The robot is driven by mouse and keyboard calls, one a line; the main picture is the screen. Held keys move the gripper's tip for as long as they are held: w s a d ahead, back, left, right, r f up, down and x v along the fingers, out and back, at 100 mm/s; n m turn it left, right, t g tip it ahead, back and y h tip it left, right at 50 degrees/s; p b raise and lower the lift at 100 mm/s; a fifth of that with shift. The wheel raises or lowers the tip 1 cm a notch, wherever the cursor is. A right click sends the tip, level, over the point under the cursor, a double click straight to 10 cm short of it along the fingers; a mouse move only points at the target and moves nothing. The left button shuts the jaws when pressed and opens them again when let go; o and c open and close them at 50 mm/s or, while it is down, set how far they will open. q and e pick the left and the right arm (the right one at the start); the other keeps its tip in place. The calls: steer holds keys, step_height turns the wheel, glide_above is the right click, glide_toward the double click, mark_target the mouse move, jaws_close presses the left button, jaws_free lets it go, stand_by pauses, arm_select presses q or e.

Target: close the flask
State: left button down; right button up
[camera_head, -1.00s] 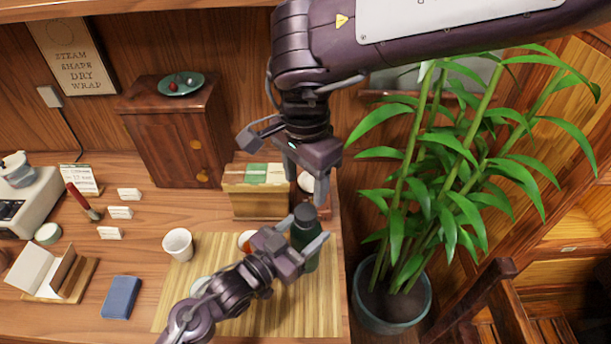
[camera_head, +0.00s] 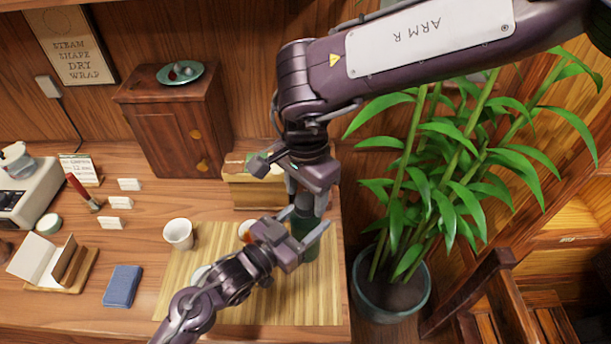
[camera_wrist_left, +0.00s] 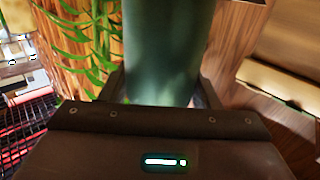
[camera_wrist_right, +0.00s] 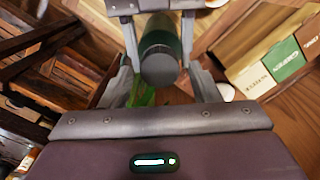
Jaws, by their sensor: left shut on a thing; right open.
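The dark green flask (camera_head: 308,246) stands upright at the right end of the bamboo mat (camera_head: 180,312). My left gripper (camera_head: 306,228) is shut around its body; the green body also fills the middle of the left wrist view (camera_wrist_left: 168,50). My right gripper (camera_head: 306,202) is above the flask, pointing down, with its fingers on either side of the dark grey cap. In the right wrist view the round cap (camera_wrist_right: 160,66) is between the open fingers, with a gap visible at each side. The cap sits at the flask's top; I cannot tell how tightly.
A white cup (camera_head: 178,234) stands on the mat's left part. A box (camera_head: 250,193) stands behind the flask, close to my right gripper. A potted plant (camera_head: 392,290) is to the right, beyond the table edge. A blue cloth-like block (camera_head: 122,286) lies left of the mat.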

steer(key=shift+f, duration=0.7)
